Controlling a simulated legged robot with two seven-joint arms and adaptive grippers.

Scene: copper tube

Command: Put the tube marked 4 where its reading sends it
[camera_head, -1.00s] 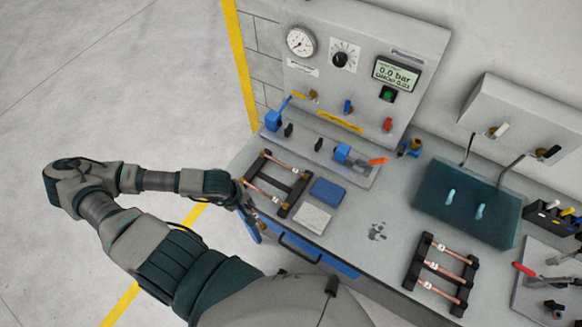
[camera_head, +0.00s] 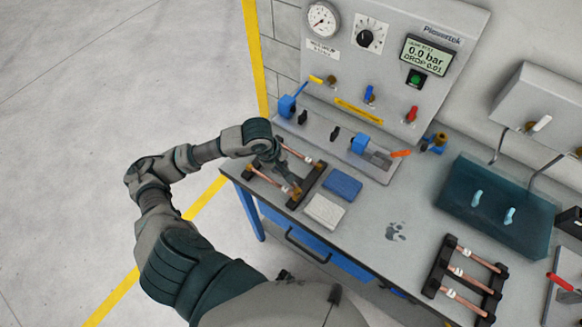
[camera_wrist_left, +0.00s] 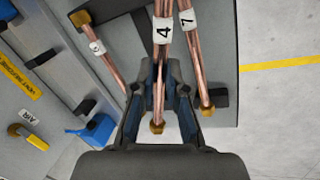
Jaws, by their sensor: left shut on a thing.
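The tube marked 4 (camera_wrist_left: 160,80) is a copper tube with brass ends and a white label. In the left wrist view it lies between the fingers of my left gripper (camera_wrist_left: 158,100), which is shut on it. The tube marked 7 (camera_wrist_left: 201,75) is close on its right, and another tube (camera_wrist_left: 106,62) with a label hard to read is on its left. In the head view my left gripper (camera_head: 287,183) is over the left rack (camera_head: 312,184) and hides part of it. I cannot tell whether the held tube is clear of the rack. My right gripper is out of view.
The test panel display (camera_head: 426,55) reads 0.0 bar, DROP 0.01. A blue clamp (camera_head: 361,145) stands behind the rack. Blue (camera_head: 342,184) and white (camera_head: 324,211) pads lie beside it. A second rack (camera_head: 441,270) with tubes and a teal tank (camera_head: 490,235) are to the right.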

